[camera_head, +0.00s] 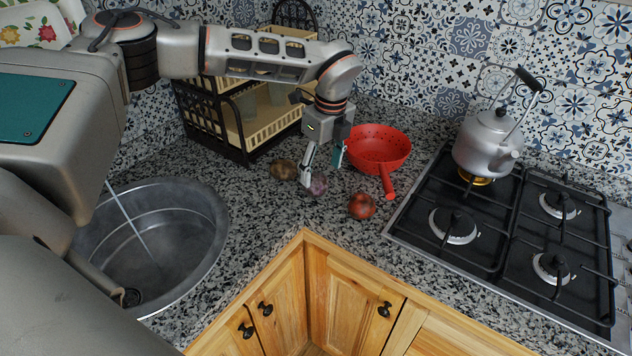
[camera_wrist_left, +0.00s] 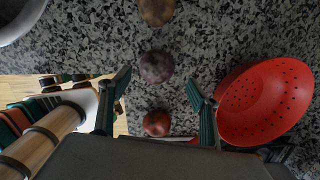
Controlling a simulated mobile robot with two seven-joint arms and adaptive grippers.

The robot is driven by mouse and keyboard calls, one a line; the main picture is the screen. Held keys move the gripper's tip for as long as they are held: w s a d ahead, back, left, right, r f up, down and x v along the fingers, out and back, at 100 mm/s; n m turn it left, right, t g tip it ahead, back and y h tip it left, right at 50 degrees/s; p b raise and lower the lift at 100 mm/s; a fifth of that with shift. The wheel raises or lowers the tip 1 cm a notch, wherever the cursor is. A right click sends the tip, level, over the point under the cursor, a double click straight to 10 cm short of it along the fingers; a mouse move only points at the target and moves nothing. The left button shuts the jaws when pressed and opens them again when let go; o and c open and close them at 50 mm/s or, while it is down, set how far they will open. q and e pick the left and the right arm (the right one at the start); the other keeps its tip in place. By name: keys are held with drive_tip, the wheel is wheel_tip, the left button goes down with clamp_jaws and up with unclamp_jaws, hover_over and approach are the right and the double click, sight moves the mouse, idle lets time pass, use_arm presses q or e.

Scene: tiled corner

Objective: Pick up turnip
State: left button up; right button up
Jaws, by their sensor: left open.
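The turnip (camera_head: 317,185) is a small purplish round thing on the granite counter. It also shows in the left wrist view (camera_wrist_left: 155,66), near the line between my fingertips. My left gripper (camera_head: 322,170) comes down over the counter with its fingers apart, close to the turnip, one finger partly in front of it in the head view. The left wrist view shows the open fingers (camera_wrist_left: 160,84) with nothing gripped between them. Whether a finger touches the turnip I cannot tell. My right gripper is not in view.
A brown potato-like thing (camera_head: 284,169) lies left of the turnip and a reddish onion-like one (camera_head: 361,206) to its right. A red colander (camera_head: 378,145) stands close by. A dish rack (camera_head: 240,140) is behind, a sink (camera_head: 150,240) left, a stove (camera_head: 500,225) with a kettle (camera_head: 487,145) right.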

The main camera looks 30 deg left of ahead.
sight(317, 176)
use_arm(q)
drive_tip(key=f, duration=0.2)
drive_tip(key=a+f+p, duration=0.1)
drive_tip(key=f, duration=0.1)
drive_tip(key=shift+s+a+f, duration=0.1)
drive_tip(key=shift+s, duration=0.1)
drive_tip(key=shift+f, duration=0.55)
drive_tip(key=shift+c, duration=1.4)
drive_tip(key=shift+w, duration=0.1)
drive_tip(key=c, duration=1)
